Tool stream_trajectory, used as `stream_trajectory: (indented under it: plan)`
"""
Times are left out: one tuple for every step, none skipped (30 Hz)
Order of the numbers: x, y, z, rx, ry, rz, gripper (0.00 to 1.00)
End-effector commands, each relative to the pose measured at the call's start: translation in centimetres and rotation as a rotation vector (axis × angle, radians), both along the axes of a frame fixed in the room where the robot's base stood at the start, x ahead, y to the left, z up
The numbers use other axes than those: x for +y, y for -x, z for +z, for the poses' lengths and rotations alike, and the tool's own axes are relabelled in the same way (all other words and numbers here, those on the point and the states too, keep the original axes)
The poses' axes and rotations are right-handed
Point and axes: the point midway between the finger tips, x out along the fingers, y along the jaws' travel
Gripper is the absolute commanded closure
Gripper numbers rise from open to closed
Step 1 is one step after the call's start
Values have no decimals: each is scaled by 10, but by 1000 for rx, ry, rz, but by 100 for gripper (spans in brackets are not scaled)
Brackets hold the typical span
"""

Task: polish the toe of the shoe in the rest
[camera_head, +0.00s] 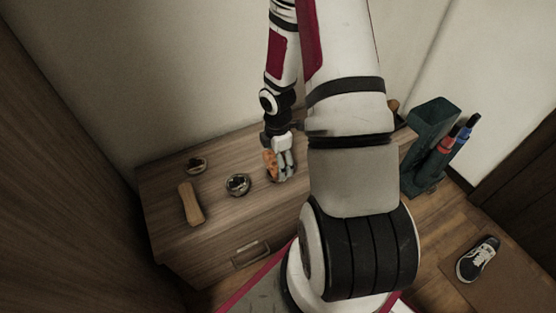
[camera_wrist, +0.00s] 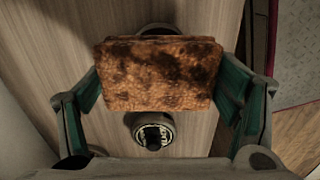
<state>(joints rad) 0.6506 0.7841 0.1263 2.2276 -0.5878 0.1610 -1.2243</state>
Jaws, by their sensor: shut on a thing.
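My gripper (camera_head: 281,168) is over the wooden cabinet top (camera_head: 220,205). It is shut on a mottled orange-brown block (camera_head: 269,164), perhaps a cloth or sponge. In the wrist view the block (camera_wrist: 160,75) sits between the green finger pads of my gripper (camera_wrist: 160,88). No shoe in a rest shows clearly. My arm hides the right part of the cabinet top; a small brown thing (camera_head: 393,106) shows behind it, too little to identify. A black and white sneaker (camera_head: 478,259) is on the floor at the right.
Two small round tins, one nearer (camera_head: 238,185) and one farther (camera_head: 196,165), and a pale brown wooden piece (camera_head: 190,204) lie left of my gripper. One tin (camera_wrist: 153,131) shows below the block in the wrist view. A dark green stand (camera_head: 428,135) holds umbrellas at right.

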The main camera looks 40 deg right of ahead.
Motion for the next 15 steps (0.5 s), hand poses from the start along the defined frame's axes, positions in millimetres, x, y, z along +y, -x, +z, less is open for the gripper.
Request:
stream_trajectory:
  plan:
    - [0, 0, 7, 0, 0, 0, 40]
    - [0, 0, 9, 0, 0, 0, 40]
    - [0, 0, 12, 0, 0, 0, 40]
    - [0, 0, 14, 0, 0, 0, 40]
    - [0, 0, 16, 0, 0, 0, 40]
    - [0, 0, 19, 0, 0, 0, 40]
    - [0, 0, 21, 0, 0, 0, 40]
    - [0, 0, 23, 0, 0, 0, 40]
    - [0, 0, 26, -1, 0, 0, 40]
    - [0, 0, 28, -1, 0, 0, 40]
    - [0, 0, 30, -1, 0, 0, 40]
    - [0, 0, 33, -1, 0, 0, 40]
    - [0, 0, 35, -1, 0, 0, 40]
    - [0, 0, 37, -2, 1, 1, 40]
    - [0, 0, 40, -2, 1, 1, 40]
